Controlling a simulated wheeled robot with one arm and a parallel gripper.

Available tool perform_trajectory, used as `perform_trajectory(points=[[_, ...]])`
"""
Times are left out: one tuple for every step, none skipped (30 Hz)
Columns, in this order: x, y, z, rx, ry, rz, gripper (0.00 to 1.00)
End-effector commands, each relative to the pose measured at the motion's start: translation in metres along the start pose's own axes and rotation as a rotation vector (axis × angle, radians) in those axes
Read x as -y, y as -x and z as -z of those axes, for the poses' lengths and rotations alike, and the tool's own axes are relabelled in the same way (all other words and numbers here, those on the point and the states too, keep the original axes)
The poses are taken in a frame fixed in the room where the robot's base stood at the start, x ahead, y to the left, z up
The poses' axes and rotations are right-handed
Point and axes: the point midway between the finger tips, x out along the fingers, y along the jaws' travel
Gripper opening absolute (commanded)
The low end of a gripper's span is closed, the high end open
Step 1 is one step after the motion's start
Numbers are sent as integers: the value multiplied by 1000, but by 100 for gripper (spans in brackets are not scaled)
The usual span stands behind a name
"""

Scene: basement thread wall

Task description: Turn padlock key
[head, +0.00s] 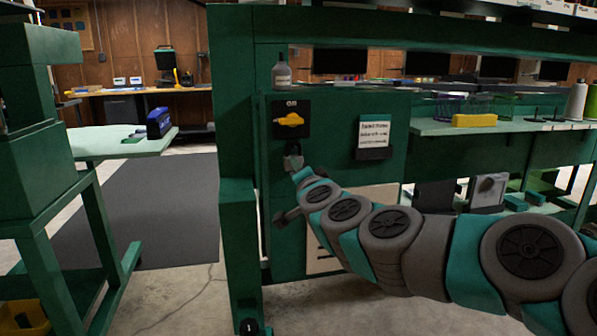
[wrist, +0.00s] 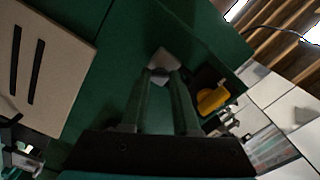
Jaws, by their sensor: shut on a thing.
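My gripper (head: 294,163) reaches up to the green panel, just below a black plate with a yellow rotary handle (head: 291,119). In the wrist view its two long fingers come together at the tips (wrist: 164,72), against a small pale grey piece (wrist: 166,58) at the green surface. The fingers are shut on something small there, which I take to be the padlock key. The key's shape and the padlock body cannot be made out, as the fingertips cover them. The yellow handle (wrist: 212,98) also shows right of the fingers in the wrist view.
A white notice (head: 374,134) is on the panel to the right. A green shelf (head: 450,127) with a yellow block (head: 474,120) runs further right. A spray bottle (head: 281,72) stands above the plate. A green workbench frame (head: 60,190) is at left, with open floor between.

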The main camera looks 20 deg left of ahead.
Motion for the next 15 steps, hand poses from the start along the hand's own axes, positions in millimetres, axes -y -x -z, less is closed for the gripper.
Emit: perform_trajectory(points=[[-1,0,-1,1,-44,0,0],[-1,0,-1,1,-72,0,0],[-1,0,-1,1,-106,0,0],[-1,0,-1,1,-132,0,0],[-1,0,-1,1,-156,1,0],[-1,0,-1,1,-188,1,0],[-1,0,-1,1,-212,0,0],[-1,0,-1,2,-234,0,0],[-2,0,-1,1,-264,0,0],[-2,0,-1,2,-283,0,0],[-2,0,-1,1,-302,0,0],[-2,0,-1,1,-325,0,0],[-2,0,-1,1,-341,0,0],[-2,0,-1,1,-357,0,0],[-2,0,-2,2,-376,-1,0]])
